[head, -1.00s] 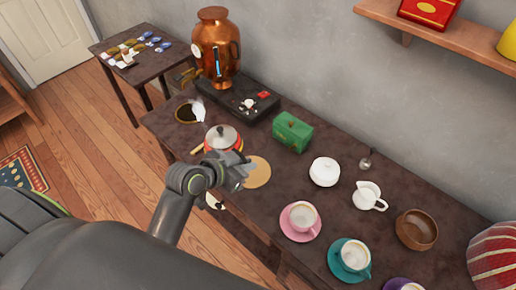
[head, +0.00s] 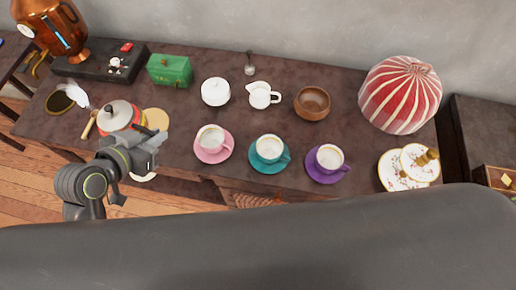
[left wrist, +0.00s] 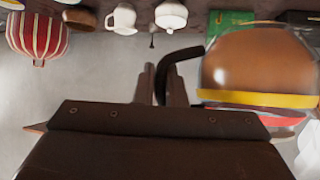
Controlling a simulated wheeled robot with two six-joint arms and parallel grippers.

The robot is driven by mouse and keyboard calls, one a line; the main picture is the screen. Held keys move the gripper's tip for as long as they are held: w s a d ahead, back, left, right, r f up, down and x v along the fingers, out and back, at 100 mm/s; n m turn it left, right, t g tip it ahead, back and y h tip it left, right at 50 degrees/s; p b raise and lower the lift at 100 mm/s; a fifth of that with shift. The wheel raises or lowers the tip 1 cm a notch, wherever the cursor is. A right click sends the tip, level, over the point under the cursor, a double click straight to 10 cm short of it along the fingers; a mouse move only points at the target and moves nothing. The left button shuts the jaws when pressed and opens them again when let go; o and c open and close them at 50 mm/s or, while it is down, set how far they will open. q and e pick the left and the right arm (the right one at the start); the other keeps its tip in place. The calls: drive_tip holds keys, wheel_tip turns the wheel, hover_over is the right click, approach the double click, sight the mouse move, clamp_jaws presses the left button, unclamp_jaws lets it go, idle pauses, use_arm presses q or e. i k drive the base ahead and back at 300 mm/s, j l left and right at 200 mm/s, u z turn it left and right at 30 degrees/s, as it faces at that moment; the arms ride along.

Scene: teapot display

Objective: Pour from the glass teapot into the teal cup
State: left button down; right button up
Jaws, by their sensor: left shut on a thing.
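The glass teapot (head: 119,116) has a silver lid and shows red and orange on its body, at the left of the table in the head view. In the left wrist view the teapot (left wrist: 258,62) is large at the right, with brown liquid, a yellow band and a black handle (left wrist: 178,58). My left gripper (head: 153,141) is shut on that handle; its fingers (left wrist: 163,85) lie beside it in the wrist view. I cannot tell whether the pot is lifted. The teal cup (head: 283,157) stands upright on its teal saucer (head: 257,166), right of the gripper. My right gripper is not in view.
A pink cup (head: 210,142) stands between teapot and teal cup; a purple cup (head: 330,160) is to its right. Behind are a white lidded pot (head: 215,92), white creamer (head: 262,96) and wooden bowl (head: 312,103). A round tan mat (head: 157,117) lies near the teapot.

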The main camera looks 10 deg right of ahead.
sight(269, 147)
drive_tip(key=k+l+z, duration=0.2)
drive_tip(key=l, duration=0.25)
drive_tip(key=k+l+z, duration=0.2)
drive_tip(key=l, duration=0.3)
drive_tip(key=k+l+z, duration=0.2)
drive_tip(key=l, duration=0.35)
drive_tip(key=l+z, duration=0.2)
drive_tip(key=l, duration=0.3)
drive_tip(key=k+l+z, duration=0.2)
drive_tip(key=l, duration=0.35)
drive_tip(key=i, duration=0.1)
